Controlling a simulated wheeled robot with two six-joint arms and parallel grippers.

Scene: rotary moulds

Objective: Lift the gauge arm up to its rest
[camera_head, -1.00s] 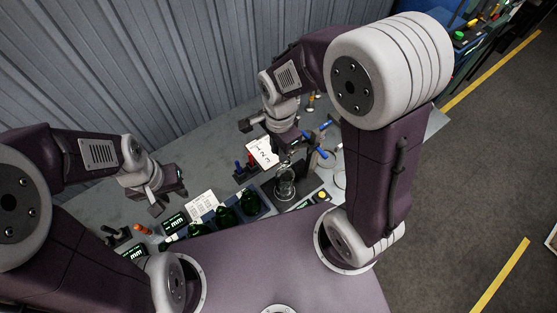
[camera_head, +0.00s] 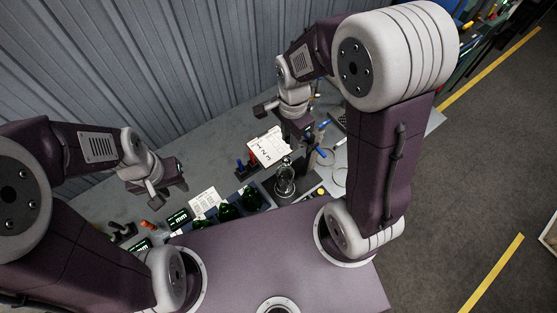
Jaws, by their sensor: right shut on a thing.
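The gauge stand (camera_head: 308,158), a dark post with blue handles (camera_head: 323,153), stands at the right part of the bench. A clear glass bottle (camera_head: 285,180) is on the dark plate beside it. My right gripper (camera_head: 297,127) is at the upper part of this stand, shut on what appears to be the gauge arm; the grip is small and mostly hidden by the gripper. My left gripper (camera_head: 169,189) is open and empty above the left part of the bench, apart from the stand.
Green bottles (camera_head: 228,211) stand in a row at the bench's front, near a printed sheet (camera_head: 204,203) and small displays (camera_head: 179,219). A numbered white card (camera_head: 270,147) stands behind the glass bottle. A corrugated wall (camera_head: 130,60) closes the back. Bare bench (camera_head: 215,150) lies between the grippers.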

